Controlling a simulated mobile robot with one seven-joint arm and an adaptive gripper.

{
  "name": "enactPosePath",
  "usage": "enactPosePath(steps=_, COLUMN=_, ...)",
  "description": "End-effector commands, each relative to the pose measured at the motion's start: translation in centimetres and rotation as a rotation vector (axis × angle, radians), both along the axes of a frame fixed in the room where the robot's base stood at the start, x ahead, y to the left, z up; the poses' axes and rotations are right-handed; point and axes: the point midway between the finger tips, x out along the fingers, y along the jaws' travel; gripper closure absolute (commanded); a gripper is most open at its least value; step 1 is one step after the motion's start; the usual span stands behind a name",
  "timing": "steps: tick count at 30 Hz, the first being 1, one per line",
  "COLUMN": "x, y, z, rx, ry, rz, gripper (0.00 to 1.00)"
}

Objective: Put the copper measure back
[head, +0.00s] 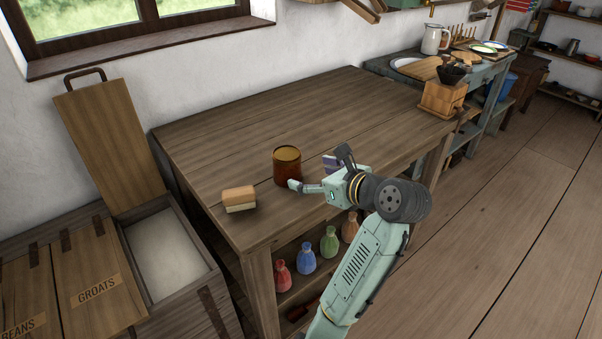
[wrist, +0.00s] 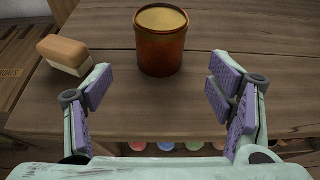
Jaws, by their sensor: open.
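The copper measure (head: 287,166) is a brown-copper cylinder standing upright on the wooden table, near its front edge. In the wrist view the copper measure (wrist: 161,42) stands ahead of my gripper, with a yellowish top or contents at its rim. My gripper (head: 312,180) is just to the right of the measure in the head view. In the wrist view my gripper (wrist: 159,83) has its purple-padded fingers spread wide, with bare table between them. The measure appears beyond the fingertips, apart from them.
A sponge or brush-like block (head: 239,198) lies left of the measure. An open bin (head: 172,250) of pale contents, its lid raised, stands left of the table. A wooden block (head: 443,98) with utensils stands at the right end. Several coloured bottles (head: 306,256) sit on the shelf below.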

Motion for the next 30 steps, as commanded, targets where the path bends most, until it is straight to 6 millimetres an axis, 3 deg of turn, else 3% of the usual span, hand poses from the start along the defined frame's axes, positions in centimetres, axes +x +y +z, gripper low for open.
enactPosePath(steps=12, x=-1.1, y=-0.7, z=0.6, rx=-0.002, ry=-0.004, rz=0.002, gripper=0.25)
enactPosePath(steps=16, x=0.0, y=1.5, z=2.1, rx=-0.077, ry=-0.103, rz=0.042, gripper=0.25)
enactPosePath(steps=20, x=2.2, y=8.2, z=6.9, rx=-0.305, ry=-0.425, rz=0.139, gripper=0.25)
enactPosePath(steps=23, x=2.4, y=15.7, z=12.6, rx=-0.546, ry=-0.792, rz=0.201, gripper=0.25)
enactPosePath(steps=26, x=0.0, y=23.1, z=18.7, rx=-0.783, ry=-1.180, rz=0.200, gripper=0.25)
enactPosePath(steps=29, x=-5.1, y=29.8, z=24.6, rx=-0.999, ry=-1.560, rz=0.110, gripper=0.25)
enactPosePath(steps=30, x=-7.8, y=32.0, z=26.8, rx=-1.077, ry=-1.704, rz=0.044, gripper=0.25)
